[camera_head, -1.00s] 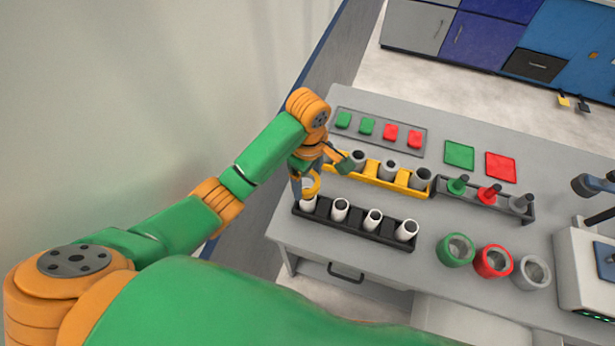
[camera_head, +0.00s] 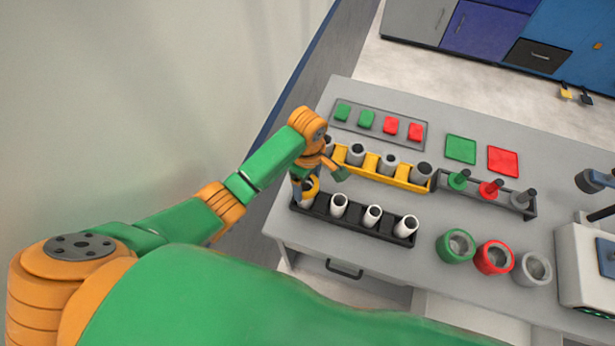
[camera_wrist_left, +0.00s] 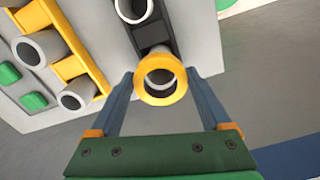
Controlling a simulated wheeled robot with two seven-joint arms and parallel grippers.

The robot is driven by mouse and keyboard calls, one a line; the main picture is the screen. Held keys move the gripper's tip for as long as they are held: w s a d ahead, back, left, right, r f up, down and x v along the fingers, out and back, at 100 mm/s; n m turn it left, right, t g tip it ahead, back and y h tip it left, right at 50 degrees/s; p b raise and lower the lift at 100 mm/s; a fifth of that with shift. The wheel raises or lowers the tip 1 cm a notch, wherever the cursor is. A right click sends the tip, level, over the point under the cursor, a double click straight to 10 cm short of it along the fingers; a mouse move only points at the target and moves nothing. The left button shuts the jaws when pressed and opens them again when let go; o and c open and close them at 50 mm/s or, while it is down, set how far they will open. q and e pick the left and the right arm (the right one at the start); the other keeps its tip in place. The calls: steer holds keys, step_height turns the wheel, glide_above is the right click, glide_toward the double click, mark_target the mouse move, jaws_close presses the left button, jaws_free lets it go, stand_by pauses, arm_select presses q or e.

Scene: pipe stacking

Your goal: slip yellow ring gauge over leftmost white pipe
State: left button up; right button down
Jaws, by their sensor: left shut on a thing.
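The yellow ring gauge (camera_head: 313,187) is held by my left gripper (camera_wrist_left: 158,76) at the top of the leftmost white pipe (camera_head: 306,199). In the left wrist view the yellow ring gauge (camera_wrist_left: 151,97) sits between the two fingertips, and a pale pipe rim shows through its hole. The ring lines up with this pipe, but I cannot tell how far it is around it. The pipe stands in the left end of the black rack (camera_head: 352,224), with more white pipes (camera_head: 339,206) to its right. My right gripper is not in view.
A yellow rack (camera_head: 371,164) with grey pipes stands just behind the black rack. A dark rack (camera_head: 502,205) with green, red and grey pieces is to the right. Green, red and grey rings (camera_head: 493,258) lie at the front right.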

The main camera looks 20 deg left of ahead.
arm_select(q)
steer(key=shift+p, duration=0.35)
stand_by(0.3)
steer(key=shift+f, duration=0.4)
stand_by(1.2)
steer(key=o, duration=1.3)
steer(key=shift+r, duration=0.15)
step_height(320, 180, up, 7)
steer(key=shift+s+f, duration=0.1)
